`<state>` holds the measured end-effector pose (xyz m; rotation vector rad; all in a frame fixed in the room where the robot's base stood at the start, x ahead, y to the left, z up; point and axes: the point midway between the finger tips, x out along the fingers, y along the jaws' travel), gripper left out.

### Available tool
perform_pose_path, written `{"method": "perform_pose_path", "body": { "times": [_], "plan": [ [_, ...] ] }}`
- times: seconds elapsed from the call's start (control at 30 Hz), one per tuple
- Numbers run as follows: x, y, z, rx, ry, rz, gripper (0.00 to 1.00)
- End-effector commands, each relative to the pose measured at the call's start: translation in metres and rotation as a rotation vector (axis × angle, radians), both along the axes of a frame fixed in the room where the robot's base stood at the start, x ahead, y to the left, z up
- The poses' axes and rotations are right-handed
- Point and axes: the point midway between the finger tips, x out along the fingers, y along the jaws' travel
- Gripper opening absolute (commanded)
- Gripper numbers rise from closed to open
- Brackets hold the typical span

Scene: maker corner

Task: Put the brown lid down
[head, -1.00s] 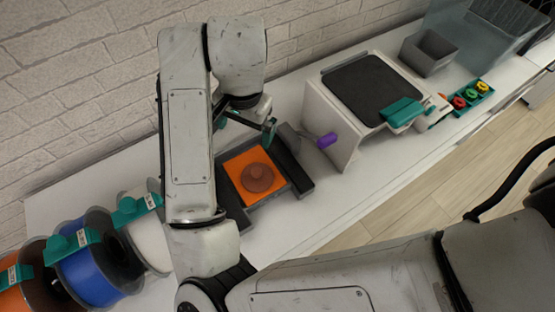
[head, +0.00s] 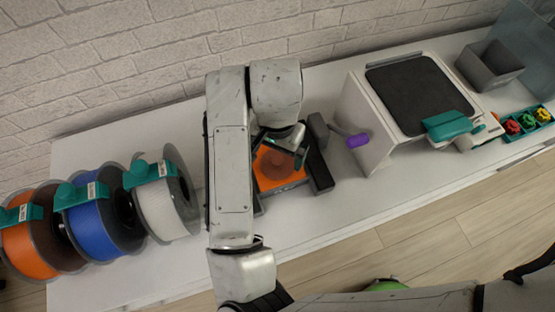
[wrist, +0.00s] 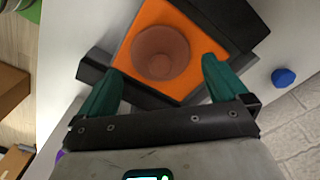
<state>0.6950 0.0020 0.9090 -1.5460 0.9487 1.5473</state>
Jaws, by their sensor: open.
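The brown lid (head: 273,166), round with a small knob, lies on the orange plate (head: 292,181) of a dark-framed stand on the white bench. In the wrist view the lid (wrist: 148,36) sits flat on the orange surface (wrist: 190,95), its knob facing me. My gripper (head: 285,148) is open and empty, close above the lid, and partly hides it in the head view. In the wrist view the green fingers of my gripper (wrist: 160,66) stand apart on either side of the lid's near part. Whether they touch it cannot be told.
Spools with teal clips, orange (head: 30,250), blue (head: 98,228) and white (head: 165,208), stand at left. A white stand with a dark top (head: 408,92) and a purple-ended handle (head: 357,140) are right. A grey bin (head: 490,65) is far right. Bare bench lies in front.

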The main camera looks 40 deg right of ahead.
Motion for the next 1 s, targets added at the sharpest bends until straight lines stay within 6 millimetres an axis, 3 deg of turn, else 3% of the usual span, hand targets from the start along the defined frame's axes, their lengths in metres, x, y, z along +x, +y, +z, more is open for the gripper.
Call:
{"method": "perform_pose_path", "body": {
  "times": [0.2, 0.5, 1.0],
  "plan": [
    [0.001, -0.001, -0.029, 0.0, 0.001, 0.002, 1.0],
    [0.001, -0.001, -0.034, 0.0, 0.0, -0.001, 1.0],
    [0.001, -0.001, -0.033, -0.001, 0.0, 0.0, 0.53]
  ]
}}
